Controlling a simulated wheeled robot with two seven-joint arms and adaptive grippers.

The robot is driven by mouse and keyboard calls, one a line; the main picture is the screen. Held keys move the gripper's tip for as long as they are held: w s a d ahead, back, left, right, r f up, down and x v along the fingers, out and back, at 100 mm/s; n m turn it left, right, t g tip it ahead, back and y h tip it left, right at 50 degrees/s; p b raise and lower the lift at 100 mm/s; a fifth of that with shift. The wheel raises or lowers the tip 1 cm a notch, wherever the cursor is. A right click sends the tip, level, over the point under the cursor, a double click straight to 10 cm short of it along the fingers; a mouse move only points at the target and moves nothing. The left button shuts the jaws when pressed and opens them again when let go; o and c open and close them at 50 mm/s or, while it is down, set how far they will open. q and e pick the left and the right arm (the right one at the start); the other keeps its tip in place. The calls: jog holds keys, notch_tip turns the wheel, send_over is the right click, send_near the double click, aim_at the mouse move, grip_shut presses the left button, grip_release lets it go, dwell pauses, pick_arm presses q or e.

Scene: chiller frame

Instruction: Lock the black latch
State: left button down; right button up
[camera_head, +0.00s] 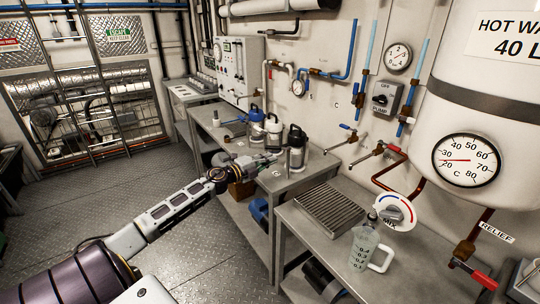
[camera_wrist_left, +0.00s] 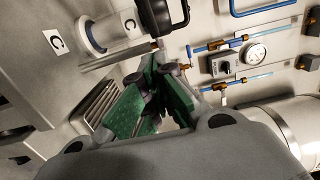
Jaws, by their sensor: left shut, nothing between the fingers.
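A steel canister with a black top and handle (camera_head: 297,147) stands on the steel bench. I cannot make out a separate black latch on it. The wrist view shows a pale canister with a black handle (camera_wrist_left: 178,18) at the top, just beyond my fingers. My left gripper (camera_head: 268,158) reaches in over the bench, just left of the black-topped canister. In the wrist view its green-padded fingers (camera_wrist_left: 150,98) are shut with nothing between them. I cannot tell whether the fingertips touch the canister. My right gripper is in neither view.
A white canister (camera_head: 273,130) and a blue-topped canister (camera_head: 255,122) stand behind, to the left. A drain grate (camera_head: 330,208) and a measuring jug (camera_head: 363,248) are on the nearer bench at the right. Pipes and valves line the wall. The floor at left is clear.

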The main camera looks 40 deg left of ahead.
pick_arm(q)
jog(key=w+a, duration=0.2)
jog(key=w, duration=0.1)
jog(key=shift+w+b, duration=0.3)
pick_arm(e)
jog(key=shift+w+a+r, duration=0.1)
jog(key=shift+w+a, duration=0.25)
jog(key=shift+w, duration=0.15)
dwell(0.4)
